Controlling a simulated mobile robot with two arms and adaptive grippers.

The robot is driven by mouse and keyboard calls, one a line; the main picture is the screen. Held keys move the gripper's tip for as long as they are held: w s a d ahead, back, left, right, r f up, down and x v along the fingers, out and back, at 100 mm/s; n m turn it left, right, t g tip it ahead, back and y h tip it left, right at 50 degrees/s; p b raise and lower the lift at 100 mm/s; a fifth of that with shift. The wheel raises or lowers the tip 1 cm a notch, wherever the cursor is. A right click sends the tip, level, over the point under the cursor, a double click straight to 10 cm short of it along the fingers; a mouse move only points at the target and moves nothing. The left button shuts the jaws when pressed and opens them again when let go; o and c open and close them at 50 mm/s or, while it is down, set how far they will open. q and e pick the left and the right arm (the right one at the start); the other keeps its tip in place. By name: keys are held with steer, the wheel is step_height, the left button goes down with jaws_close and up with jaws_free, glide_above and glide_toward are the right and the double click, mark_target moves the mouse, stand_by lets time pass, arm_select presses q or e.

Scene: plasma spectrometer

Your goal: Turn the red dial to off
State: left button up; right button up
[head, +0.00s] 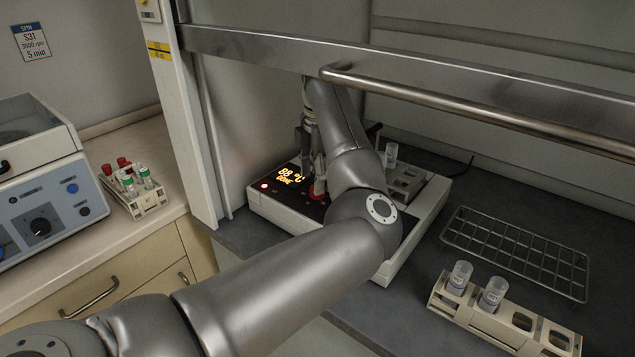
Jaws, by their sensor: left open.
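The red dial (318,188) sits on the front panel of a white heating device (262,205) inside the hood. Only part of the dial shows. The panel's display glows orange and reads "88 °C" with a smaller line beneath, and a red light is lit beside it. My left gripper (313,172) points down over the panel, with its fingertips close around or beside the dial. It is open. Whether the fingers touch the dial cannot be told. My left forearm hides the middle of the device. My right gripper is not in view.
A raised sash with a metal handle bar (480,112) crosses above my arm. A wire rack (515,252) and a tube rack (500,325) with two vials lie to the right. A centrifuge (40,180) and a rack of capped tubes (135,195) stand left, outside the hood.

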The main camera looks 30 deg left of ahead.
arm_select(q)
steer(key=shift+a+f, duration=0.1)
steer(key=shift+f, duration=1.45)
steer(key=shift+c, duration=0.2)
steer(key=c, duration=1)
